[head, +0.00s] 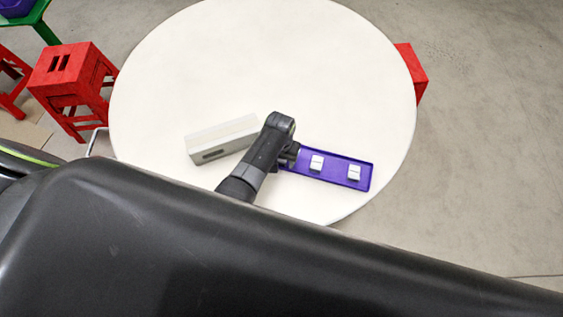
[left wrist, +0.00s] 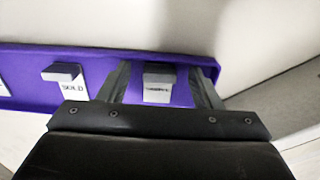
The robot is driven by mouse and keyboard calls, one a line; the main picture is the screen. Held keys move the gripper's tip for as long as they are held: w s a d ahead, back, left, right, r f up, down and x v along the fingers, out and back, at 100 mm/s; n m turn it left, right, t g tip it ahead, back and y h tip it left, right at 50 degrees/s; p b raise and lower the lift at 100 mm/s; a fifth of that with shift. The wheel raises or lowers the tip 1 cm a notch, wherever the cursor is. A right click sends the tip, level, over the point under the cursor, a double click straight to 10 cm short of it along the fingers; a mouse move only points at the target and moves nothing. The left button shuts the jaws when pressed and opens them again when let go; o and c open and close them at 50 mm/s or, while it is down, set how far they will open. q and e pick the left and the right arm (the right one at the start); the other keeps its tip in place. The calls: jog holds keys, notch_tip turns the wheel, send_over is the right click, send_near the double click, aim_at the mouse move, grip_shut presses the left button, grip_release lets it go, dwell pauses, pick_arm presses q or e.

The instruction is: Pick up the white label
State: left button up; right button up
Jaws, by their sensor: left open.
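White labels stand on a long purple tray (head: 335,178). In the head view, one white label (head: 316,162) is near the tray's middle and another (head: 354,173) near its right end. My left gripper (head: 290,154) is over the tray's left end and hides what lies there. In the left wrist view, my open left gripper (left wrist: 160,84) has a white label (left wrist: 157,92) between its two fingers, with a gap on each side. Its dark print is too blurred to read. A label reading SOLD (left wrist: 72,86) stands to the left, outside the fingers. My right gripper is not in view.
The tray lies near the front edge of a round white table (head: 250,60). A pale grey box with a dark slot (head: 225,138) lies left of my gripper. Red stools (head: 70,75) stand around the table. The far part of the table is clear.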

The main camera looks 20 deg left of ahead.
pick_arm(q)
jog(key=shift+f, duration=0.2)
jog(key=shift+c, duration=0.2)
jog(key=c, duration=1)
jog(key=shift+r, duration=0.1)
